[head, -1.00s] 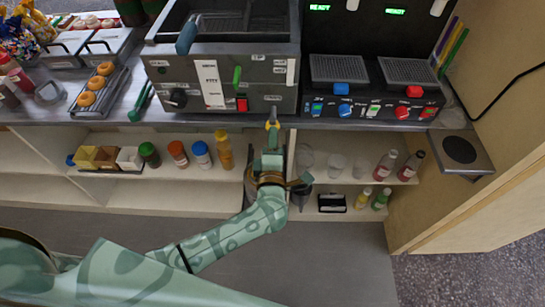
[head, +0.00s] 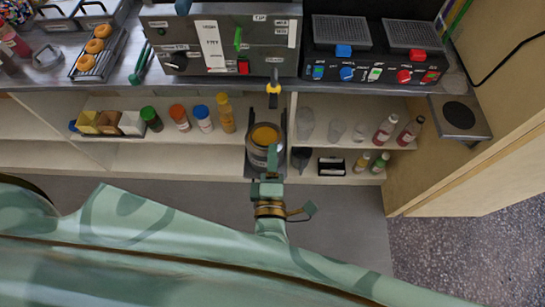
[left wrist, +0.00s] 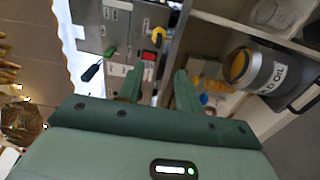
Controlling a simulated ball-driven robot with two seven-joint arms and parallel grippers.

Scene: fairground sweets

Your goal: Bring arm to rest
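My left gripper (head: 267,172) is in front of the shelves in the head view, at the lower edge of a grey canister with a yellow top (head: 264,136). In the left wrist view its two green fingers (left wrist: 160,70) stand apart with nothing held between them. The canister shows at the right there (left wrist: 255,68), apart from the fingers. In the head view my green arm crosses the bottom of the picture. My right gripper is not in view.
A steel fryer (head: 190,58) with a yellow-handled tap (head: 273,88) stands on the counter above. The shelf below holds several bottles (head: 203,118) and clear cups (head: 337,131). Grey floor (head: 340,215) lies clear in front.

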